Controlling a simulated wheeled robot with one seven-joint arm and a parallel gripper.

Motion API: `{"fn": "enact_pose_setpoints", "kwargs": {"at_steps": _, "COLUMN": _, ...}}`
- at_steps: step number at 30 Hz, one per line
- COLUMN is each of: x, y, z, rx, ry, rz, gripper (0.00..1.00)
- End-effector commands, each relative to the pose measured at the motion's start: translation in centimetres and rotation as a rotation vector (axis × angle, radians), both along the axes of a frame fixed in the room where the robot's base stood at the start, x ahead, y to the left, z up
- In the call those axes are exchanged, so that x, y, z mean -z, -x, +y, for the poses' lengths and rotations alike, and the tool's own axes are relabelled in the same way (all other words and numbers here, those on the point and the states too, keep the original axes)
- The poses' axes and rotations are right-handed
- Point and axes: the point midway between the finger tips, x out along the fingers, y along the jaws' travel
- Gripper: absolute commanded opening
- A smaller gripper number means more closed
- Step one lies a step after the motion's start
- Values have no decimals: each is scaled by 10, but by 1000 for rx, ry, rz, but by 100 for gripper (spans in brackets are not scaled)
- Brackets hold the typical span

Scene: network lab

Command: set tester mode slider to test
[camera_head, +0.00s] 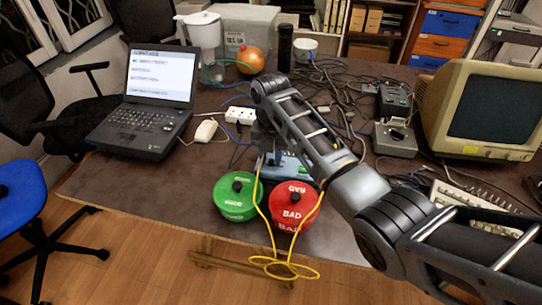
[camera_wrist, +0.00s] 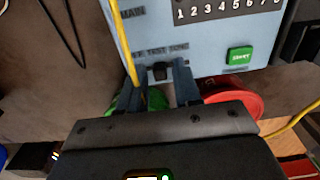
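The tester is a light blue box (camera_wrist: 205,45) with a row of printed numbers and a green START button (camera_wrist: 239,55). A small black slider knob (camera_wrist: 160,72) sits at its near edge, below lettering that includes TEST. My gripper (camera_wrist: 159,80) is open, with one dark fingertip on each side of the knob. I cannot tell whether either finger touches it. The label under which the knob stands is not clear. In the head view the tester (camera_head: 290,167) is mostly hidden by my arm, and my gripper is largely hidden too.
A green tin (camera_head: 238,205) and a red BAD tin (camera_head: 293,205) stand just in front of the tester. Yellow cable (camera_head: 283,266) loops over the table edge.

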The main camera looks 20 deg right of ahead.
Motion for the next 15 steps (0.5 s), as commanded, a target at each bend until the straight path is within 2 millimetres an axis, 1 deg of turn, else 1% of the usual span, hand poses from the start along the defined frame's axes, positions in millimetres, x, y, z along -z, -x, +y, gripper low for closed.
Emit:
{"fn": "enact_pose_setpoints", "kwargs": {"at_steps": 1, "x": 0, "y": 0, "z": 0, "rx": 0, "ry": 0, "rz": 0, "gripper": 38}}
{"fn": "enact_pose_setpoints", "kwargs": {"at_steps": 2, "x": 0, "y": 0, "z": 0, "rx": 0, "ry": -1, "rz": 1, "gripper": 41}}
{"fn": "enact_pose_setpoints", "kwargs": {"at_steps": 3, "x": 0, "y": 0, "z": 0, "rx": 0, "ry": -1, "rz": 1, "gripper": 42}}
{"fn": "enact_pose_setpoints", "kwargs": {"at_steps": 10, "x": -1, "y": 0, "z": 0, "rx": 0, "ry": -1, "rz": 1, "gripper": 42}}
{"fn": "enact_pose_setpoints", "kwargs": {"at_steps": 13, "x": -9, "y": 0, "z": 0, "rx": 0, "ry": -1, "rz": -1, "gripper": 42}}
{"fn": "enact_pose_setpoints", "kwargs": {"at_steps": 15, "x": -19, "y": -1, "z": 0, "rx": 0, "ry": 0, "rz": -3, "gripper": 42}}
